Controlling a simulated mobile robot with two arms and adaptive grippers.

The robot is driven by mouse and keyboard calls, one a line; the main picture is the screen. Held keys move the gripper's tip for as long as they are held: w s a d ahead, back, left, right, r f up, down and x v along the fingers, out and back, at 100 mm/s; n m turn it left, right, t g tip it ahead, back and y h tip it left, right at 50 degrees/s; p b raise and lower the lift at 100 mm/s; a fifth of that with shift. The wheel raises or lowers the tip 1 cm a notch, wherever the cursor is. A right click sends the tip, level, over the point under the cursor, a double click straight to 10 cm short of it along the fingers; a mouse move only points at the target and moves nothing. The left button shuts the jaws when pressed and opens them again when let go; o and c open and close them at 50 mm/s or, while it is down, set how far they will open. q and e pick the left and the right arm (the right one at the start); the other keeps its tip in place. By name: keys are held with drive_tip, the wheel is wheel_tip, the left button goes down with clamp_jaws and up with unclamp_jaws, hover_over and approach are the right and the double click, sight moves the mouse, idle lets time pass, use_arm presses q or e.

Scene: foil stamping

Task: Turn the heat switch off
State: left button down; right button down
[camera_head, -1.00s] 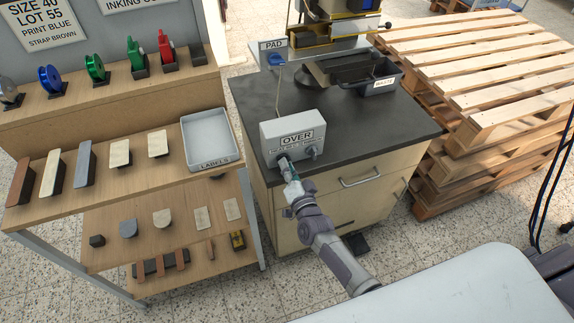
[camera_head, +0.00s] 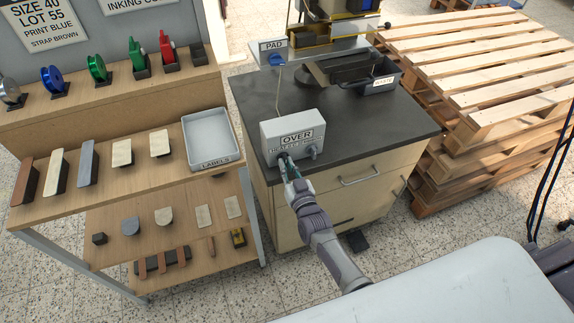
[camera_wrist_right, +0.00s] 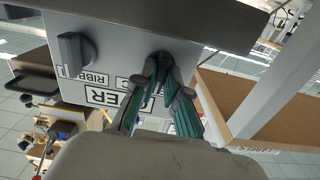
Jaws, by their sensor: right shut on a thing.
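In the right wrist view the box (camera_wrist_right: 120,50) appears upside down. There the green fingers of my right gripper (camera_wrist_right: 162,70) close around the dark heat switch (camera_wrist_right: 160,57), which they mostly hide. A second dark knob (camera_wrist_right: 75,52), by the label RIBBON, is free. My left gripper is not in view.
A wooden shelf unit (camera_head: 60,207) with a grey LABELS tray (camera_head: 215,160) stands close on the left. A dark WASTE bin (camera_head: 381,86) sits on the bench. Stacked pallets (camera_head: 470,100) stand on the right. The tiled floor in front is partly clear.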

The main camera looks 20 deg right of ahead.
drive_tip(key=shift+f+n, duration=0.1)
drive_tip(key=shift+n, duration=0.4)
drive_tip(key=c, duration=1.2)
unclamp_jaws()
drive_tip(key=s, duration=1.2)
drive_tip(key=shift+d, duration=0.2)
